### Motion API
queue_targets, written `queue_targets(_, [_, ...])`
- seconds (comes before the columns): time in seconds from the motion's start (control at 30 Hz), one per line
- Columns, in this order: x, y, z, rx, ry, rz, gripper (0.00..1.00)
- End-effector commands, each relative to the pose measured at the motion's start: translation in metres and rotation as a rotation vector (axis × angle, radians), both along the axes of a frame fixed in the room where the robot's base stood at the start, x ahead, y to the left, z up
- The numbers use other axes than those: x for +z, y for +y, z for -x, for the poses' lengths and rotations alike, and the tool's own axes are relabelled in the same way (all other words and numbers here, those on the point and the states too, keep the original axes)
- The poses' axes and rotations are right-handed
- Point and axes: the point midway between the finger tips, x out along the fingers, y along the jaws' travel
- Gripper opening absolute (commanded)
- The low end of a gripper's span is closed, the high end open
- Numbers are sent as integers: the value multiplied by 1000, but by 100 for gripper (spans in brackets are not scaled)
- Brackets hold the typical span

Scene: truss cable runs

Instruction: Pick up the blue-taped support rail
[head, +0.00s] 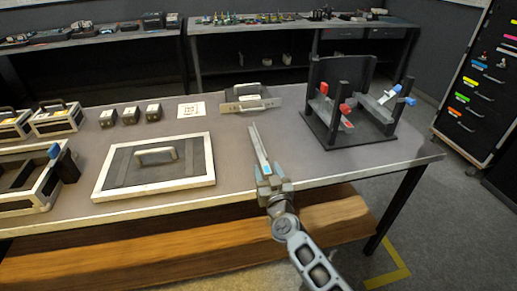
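The blue-taped support rail (257,143) is a long, thin silver bar with a small blue band near its lower end. My gripper (267,172) is at the table's front edge with its fingers on either side of that taped end, and it looks shut on it. The rail points away from my gripper, over the table and up to the left in the picture. Whether it touches the table I cannot tell.
A black stand (365,138) with red and blue clamps is at the table's right. A framed panel with a handle (110,188) lies to the left, with an open frame box (25,205) beyond. A handled plate (250,106) lies behind the rail.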

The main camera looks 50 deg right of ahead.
Motion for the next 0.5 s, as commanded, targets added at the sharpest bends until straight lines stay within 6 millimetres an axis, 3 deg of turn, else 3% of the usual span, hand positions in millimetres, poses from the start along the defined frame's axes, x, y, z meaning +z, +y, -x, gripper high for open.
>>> queue_targets(0.07, [0,0,0,0,0,0,46])
queue_targets(0.5, [0,0,0,0,0,0,4])
